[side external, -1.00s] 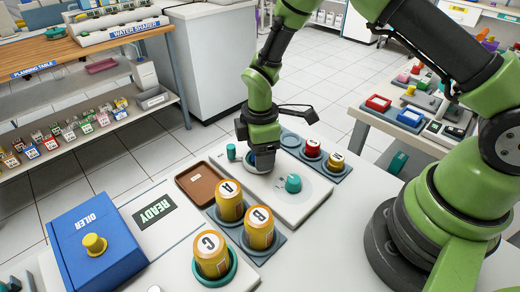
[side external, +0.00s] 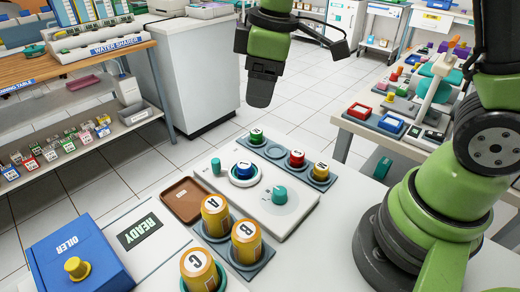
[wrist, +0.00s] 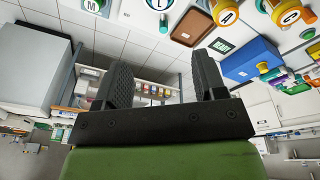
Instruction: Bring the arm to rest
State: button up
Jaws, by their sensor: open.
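My gripper (side external: 260,95) hangs in the air above and behind the white device (side external: 290,215), well clear of the table and fingers down. In the wrist view the two dark fingers (wrist: 163,75) stand apart with nothing between them. A blue-sided round piece with a white top (side external: 243,170) sits in the white ring on the device, apart from my gripper. A teal dial (side external: 279,194) and a small teal peg (side external: 216,166) are also on the device.
A grey rack holds green (side external: 256,135), red (side external: 297,158) and yellow (side external: 320,170) pieces. The blue OILER box (side external: 75,255) is at left. Open floor lies behind.

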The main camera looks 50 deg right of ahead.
jog(key=s+r+m+t, duration=0.2)
jog(key=s+r+m, duration=0.2)
jog(key=s+m, duration=0.2)
jog(key=s+d+r+m+t+y, duration=0.1)
jog(key=s+r+m+t, duration=0.2)
jog(key=s, duration=0.6)
jog(key=r+m, duration=0.2)
jog(key=shift+s+d+m, duration=0.25)
jog(key=shift+s+m, duration=0.1)
jog(key=shift+m, duration=0.05)
